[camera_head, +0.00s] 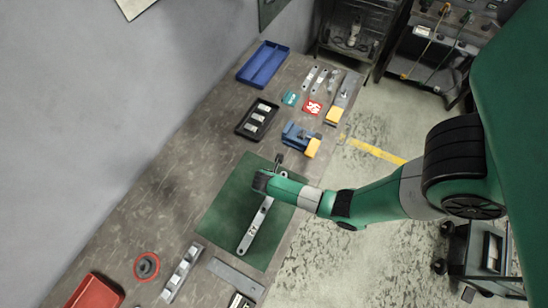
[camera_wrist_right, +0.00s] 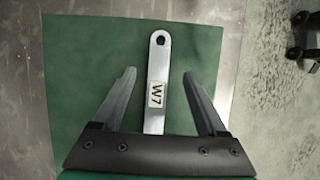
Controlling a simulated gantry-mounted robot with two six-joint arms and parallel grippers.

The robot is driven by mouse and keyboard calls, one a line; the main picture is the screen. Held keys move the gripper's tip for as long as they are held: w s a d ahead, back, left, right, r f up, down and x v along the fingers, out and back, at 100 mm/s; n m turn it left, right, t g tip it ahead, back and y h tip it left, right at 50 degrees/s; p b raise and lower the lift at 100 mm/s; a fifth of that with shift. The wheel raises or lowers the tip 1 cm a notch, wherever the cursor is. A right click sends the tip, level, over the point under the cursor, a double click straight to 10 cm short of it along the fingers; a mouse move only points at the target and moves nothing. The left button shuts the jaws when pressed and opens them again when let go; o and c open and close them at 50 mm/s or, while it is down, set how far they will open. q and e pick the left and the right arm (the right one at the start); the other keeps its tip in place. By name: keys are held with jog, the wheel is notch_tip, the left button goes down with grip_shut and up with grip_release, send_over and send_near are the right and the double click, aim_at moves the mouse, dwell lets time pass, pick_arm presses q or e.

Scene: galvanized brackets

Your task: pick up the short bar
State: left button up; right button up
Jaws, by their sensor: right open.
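A flat grey metal bar (camera_wrist_right: 158,65) with a rounded, holed end and a white label reading W7 lies on the green mat (camera_wrist_right: 85,45). The bar's lower end is hidden by the gripper body in the wrist view. My left gripper is not in view.
A blue-and-yellow fixture (camera_head: 298,138), a black tray (camera_head: 240,127) and a blue tray (camera_head: 263,66) stand beyond the mat. A red ring (camera_head: 146,267), a red bin (camera_head: 95,292) and a grey bracket (camera_head: 181,274) lie on the near side. Bare table lies left of the mat.

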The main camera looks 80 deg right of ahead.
jog(key=b+x, duration=0.1)
jog(key=x, duration=0.4)
jog(key=shift+d, duration=0.15)
jog(key=shift+f+b, duration=0.15)
jog(key=shift+b, duration=0.15)
grip_shut()
